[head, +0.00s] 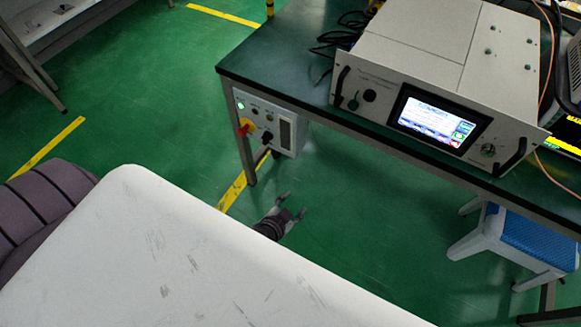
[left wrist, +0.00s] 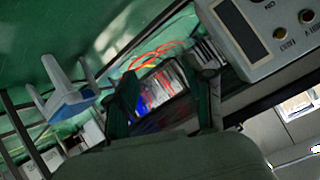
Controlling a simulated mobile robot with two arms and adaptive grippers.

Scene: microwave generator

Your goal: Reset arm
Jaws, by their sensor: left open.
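My left gripper (head: 295,204) shows in the head view below the table's front edge, above the green floor. Its two dark fingers are spread apart with nothing between them. In the left wrist view, the fingers of my left gripper (left wrist: 168,92) stand apart on either side of the picture's middle. The microwave generator (head: 440,60), a white box with a lit screen (head: 433,119), sits on the table, up and to the right of the gripper. My right gripper is in neither view.
The dark green table (head: 262,62) has a control box (head: 270,122) mounted under its front edge, with a green light and a yellow-red knob; the box is near at upper right in the wrist view (left wrist: 262,35). A blue-topped stool (head: 515,240) stands at right.

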